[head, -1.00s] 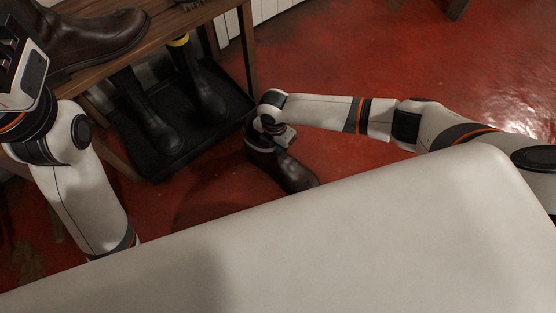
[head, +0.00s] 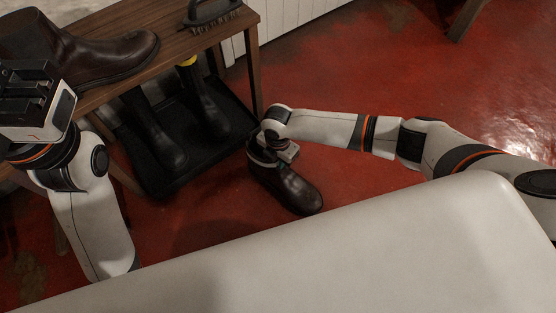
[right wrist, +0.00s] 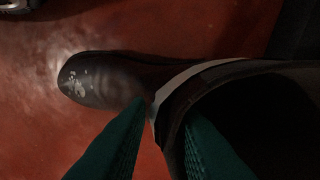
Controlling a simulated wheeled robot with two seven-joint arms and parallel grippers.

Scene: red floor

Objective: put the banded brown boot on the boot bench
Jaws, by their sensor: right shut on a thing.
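The banded brown boot (head: 286,188) is dark brown with a pale band round its shaft. It is upright, toe toward the lower right, right of the bench's tray; I cannot tell whether it touches the floor. My right gripper (head: 268,157) is shut on the shaft. In the right wrist view the boot (right wrist: 105,82) shows with the green fingers (right wrist: 160,140) either side of the shaft wall. The wooden boot bench (head: 182,42) stands at the upper left. My left gripper (head: 32,95) is at the left edge, in front of the bench; its jaw opening is unclear.
Below, a black tray (head: 180,185) holds dark boots (head: 205,105), one yellow-banded. Red floor (head: 350,80) is open to the right.

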